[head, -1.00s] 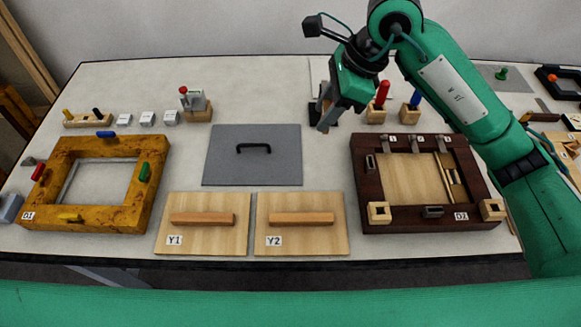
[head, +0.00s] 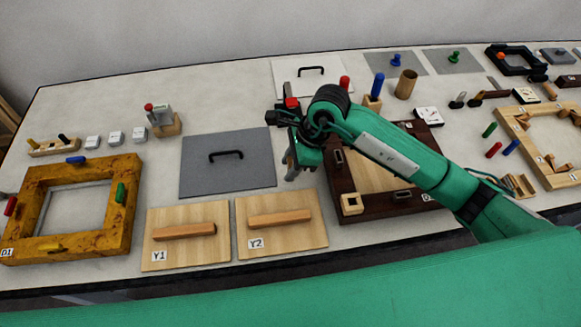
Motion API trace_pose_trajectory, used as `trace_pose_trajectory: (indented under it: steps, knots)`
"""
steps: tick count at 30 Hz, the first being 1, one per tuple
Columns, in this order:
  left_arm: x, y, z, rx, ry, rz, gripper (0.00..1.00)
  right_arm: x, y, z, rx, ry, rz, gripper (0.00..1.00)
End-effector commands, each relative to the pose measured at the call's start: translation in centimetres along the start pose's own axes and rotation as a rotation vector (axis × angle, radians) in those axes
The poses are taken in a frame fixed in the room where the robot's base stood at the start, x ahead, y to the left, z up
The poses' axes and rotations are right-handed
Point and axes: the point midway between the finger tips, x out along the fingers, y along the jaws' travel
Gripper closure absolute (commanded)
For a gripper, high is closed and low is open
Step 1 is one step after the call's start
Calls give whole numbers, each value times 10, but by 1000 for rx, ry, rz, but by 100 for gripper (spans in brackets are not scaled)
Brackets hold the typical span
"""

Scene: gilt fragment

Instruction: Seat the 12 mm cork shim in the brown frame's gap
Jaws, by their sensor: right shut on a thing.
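The dark brown frame (head: 380,211), labelled D2, lies right of the middle of the table with a light wood panel (head: 366,178) inside it. My right arm now crosses over it and hides much of its right and far parts, including the gap seen beside the panel earlier. My right gripper (head: 290,166) points down just left of the frame, near the grey board's right edge. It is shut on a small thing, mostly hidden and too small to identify. I cannot make out the cork shim for sure. My left gripper is not in view.
The grey board (head: 200,180) with a black handle lies left of the gripper. Wooden lids Y1 (head: 160,255) and Y2 (head: 290,238) lie in front. A golden frame (head: 120,225) is at left. Red and blue (head: 378,86) pegs stand behind my arm.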

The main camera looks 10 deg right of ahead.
Motion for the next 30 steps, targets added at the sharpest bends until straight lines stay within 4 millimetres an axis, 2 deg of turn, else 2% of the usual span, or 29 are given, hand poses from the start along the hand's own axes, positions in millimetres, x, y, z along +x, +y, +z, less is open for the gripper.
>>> trace_pose_trajectory:
  steps: [5,16,17,20,30]
  knots:
    - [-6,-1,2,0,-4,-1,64,23,1,-9,2,1,3,86]
    - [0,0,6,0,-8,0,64,28,0,-12,0,1,0,86]
    - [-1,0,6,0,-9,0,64,28,0,-12,0,0,0,63]
    - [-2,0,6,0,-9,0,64,27,0,-11,0,0,1,43]
    - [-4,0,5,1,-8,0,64,24,0,-10,0,0,1,43]
